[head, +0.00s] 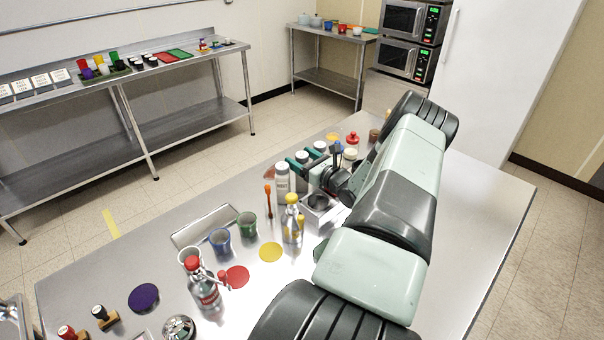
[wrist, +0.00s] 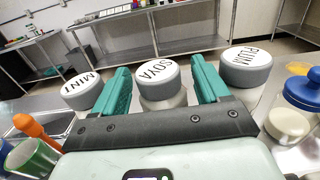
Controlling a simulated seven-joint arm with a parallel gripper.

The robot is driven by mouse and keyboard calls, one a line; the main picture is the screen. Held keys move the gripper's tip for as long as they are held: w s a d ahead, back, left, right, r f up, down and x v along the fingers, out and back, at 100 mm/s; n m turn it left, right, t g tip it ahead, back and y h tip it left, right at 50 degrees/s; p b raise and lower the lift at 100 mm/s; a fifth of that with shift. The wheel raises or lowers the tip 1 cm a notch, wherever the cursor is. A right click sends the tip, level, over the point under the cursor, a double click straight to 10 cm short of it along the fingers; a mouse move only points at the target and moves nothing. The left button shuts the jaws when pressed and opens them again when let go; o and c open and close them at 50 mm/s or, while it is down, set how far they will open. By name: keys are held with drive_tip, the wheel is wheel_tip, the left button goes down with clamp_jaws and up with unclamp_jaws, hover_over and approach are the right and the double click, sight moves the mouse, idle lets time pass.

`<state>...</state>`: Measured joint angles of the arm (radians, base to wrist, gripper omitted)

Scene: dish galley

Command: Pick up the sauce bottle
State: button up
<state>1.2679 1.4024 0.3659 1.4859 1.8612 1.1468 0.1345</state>
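Three sauce bottles with grey-sided, white-topped caps stand in a row. In the wrist view the caps read MINT (wrist: 81,91) at left, SOYA (wrist: 158,80) in the middle and PLUM (wrist: 246,66) at right. My gripper (wrist: 163,88) is open, its teal fingers on either side of the SOYA bottle, with small gaps showing beside its cap. In the head view my gripper (head: 303,165) reaches the row from the right; the mint bottle (head: 282,184) is nearest, and the other bottles are partly hidden by the fingers.
An orange-handled tool (wrist: 38,130) and a green cup (wrist: 35,158) are left of my gripper. A blue-lidded jar (wrist: 296,105) stands at right. Clear bottles, cups and coloured discs crowd the steel table (head: 130,255). Its right side is clear.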

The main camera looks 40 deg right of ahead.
drive_tip(key=c, duration=1.2)
drive_tip(key=shift+f, duration=0.15)
clamp_jaws()
drive_tip(key=shift+s, duration=0.1)
